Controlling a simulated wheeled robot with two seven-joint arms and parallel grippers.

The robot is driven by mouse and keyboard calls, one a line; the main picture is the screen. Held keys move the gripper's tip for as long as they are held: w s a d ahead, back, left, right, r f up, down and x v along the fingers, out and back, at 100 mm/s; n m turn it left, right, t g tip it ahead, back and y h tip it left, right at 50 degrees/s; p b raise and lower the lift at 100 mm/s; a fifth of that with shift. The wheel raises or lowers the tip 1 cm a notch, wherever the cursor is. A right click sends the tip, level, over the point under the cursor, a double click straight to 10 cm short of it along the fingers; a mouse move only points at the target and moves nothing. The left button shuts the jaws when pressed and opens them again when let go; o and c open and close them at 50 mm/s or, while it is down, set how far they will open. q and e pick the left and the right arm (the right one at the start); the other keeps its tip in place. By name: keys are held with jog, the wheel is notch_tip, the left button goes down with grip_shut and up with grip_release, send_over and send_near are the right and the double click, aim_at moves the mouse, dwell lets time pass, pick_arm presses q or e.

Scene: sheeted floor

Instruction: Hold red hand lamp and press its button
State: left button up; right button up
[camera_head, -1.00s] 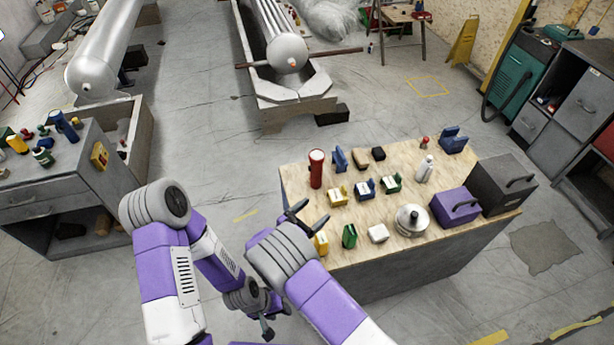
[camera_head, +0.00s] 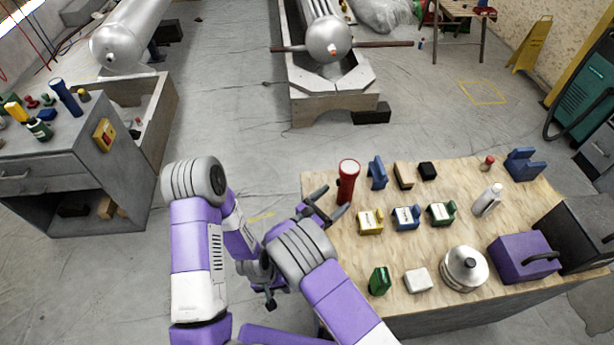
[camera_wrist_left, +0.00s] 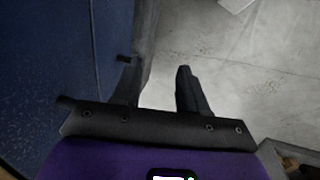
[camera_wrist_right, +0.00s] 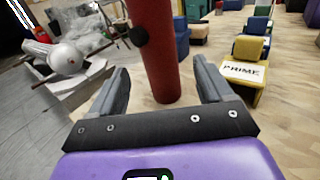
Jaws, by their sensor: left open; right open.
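The red hand lamp (camera_head: 347,183) stands upright near the left edge of the wooden table top, its pale round end up. In the right wrist view the red lamp (camera_wrist_right: 154,50) rises between and just beyond the open fingers, with a dark round knob on its left side. My right gripper (camera_head: 326,205) is open beside the lamp, on its left, and holds nothing; it also shows in the right wrist view (camera_wrist_right: 165,88). My left gripper (camera_head: 270,298) hangs low left of the table, open and empty; its fingers show in the left wrist view (camera_wrist_left: 158,90).
A yellow block (camera_head: 370,222), a blue holder (camera_head: 377,173) and several other small items stand near the lamp. A silver pot (camera_head: 464,268) and a purple box (camera_head: 522,262) are further right. A grey cabinet (camera_head: 75,165) stands at left, with free floor between.

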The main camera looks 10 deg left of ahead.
aim_at(349, 187)
pick_arm(q)
jog(key=w+a+n+t+y, duration=0.3)
jog(key=w+a, duration=1)
jog(key=w, duration=0.3)
pick_arm(e)
jog(key=shift+w, duration=0.1)
pick_arm(q)
jog(key=w+d+r+t+h, duration=0.1)
jog(key=w+r+t+h, duration=0.15)
jog(key=w+r, duration=0.55)
jog(key=w+d+r+t+h, duration=0.1)
jog(key=w+r+h, duration=0.3)
jog(key=w, duration=0.9)
jog(key=s+d+r+m+g+h, duration=0.2)
jog(key=s+d+r+m+h, duration=0.25)
jog(key=d+m, duration=0.45)
pick_arm(e)
jog(key=shift+d, duration=0.1)
jog(key=shift+w+d, duration=0.25)
jog(key=shift+w, duration=0.1)
jog(key=x, duration=0.6)
jog(key=shift+w+d, duration=0.15)
jog(key=shift+w, duration=0.1)
pick_arm(q)
jog(key=s+d+r+m+g+h, duration=0.3)
jog(key=s+r+m, duration=0.3)
jog(key=r+m, duration=0.2)
jog(key=shift+r+g+h, duration=0.45)
jog(key=shift+r+h, duration=0.05)
jog(key=shift+r, duration=0.25)
